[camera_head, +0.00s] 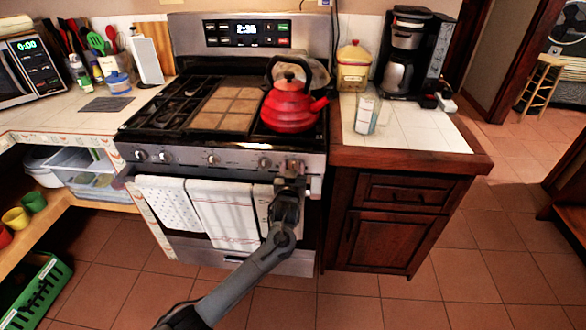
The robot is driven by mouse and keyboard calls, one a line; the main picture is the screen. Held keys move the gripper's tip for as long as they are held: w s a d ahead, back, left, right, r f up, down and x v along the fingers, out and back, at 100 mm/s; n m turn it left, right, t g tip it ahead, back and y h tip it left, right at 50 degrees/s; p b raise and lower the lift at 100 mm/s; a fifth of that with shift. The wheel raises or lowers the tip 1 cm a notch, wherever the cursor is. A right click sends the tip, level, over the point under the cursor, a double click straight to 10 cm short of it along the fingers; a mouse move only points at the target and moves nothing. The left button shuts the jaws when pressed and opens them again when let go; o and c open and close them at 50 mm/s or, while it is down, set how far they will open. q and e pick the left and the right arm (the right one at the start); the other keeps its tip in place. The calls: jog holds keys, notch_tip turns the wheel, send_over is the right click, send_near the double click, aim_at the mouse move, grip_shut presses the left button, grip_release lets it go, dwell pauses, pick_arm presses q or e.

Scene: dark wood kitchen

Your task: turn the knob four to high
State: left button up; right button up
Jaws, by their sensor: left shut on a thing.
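The stove (230,153) has a row of several round silver knobs along its front panel. One knob (264,162) shows clear just left of my gripper. My left gripper (292,170) reaches up from below and is shut on the rightmost knob (293,163), which its fingers mostly hide. I cannot read the setting of that knob. No flame shows at the burners. My right gripper is not in view.
A red kettle (289,106) stands on the right burners, above the gripper. Towels (222,212) hang from the oven handle beside my arm. A glass (366,113) and a coffee maker (403,55) stand on the right counter (425,132). The tiled floor in front is clear.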

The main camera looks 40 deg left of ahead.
pick_arm(q)
jog(key=shift+n, duration=0.4)
jog(key=n+p, duration=0.2)
jog(key=n, duration=0.1)
jog(key=shift+s+a+n, duration=0.1)
jog(key=shift+n, duration=0.2)
jog(key=shift+s+a+f+n+p, duration=0.1)
jog(key=shift+n+p, duration=0.15)
jog(key=shift+n, duration=0.85)
jog(key=shift+a+f+n+p, duration=0.1)
jog(key=shift+n+p, duration=0.15)
jog(key=shift+n, duration=0.85)
jog(key=o, duration=1)
jog(key=shift+o, duration=0.2)
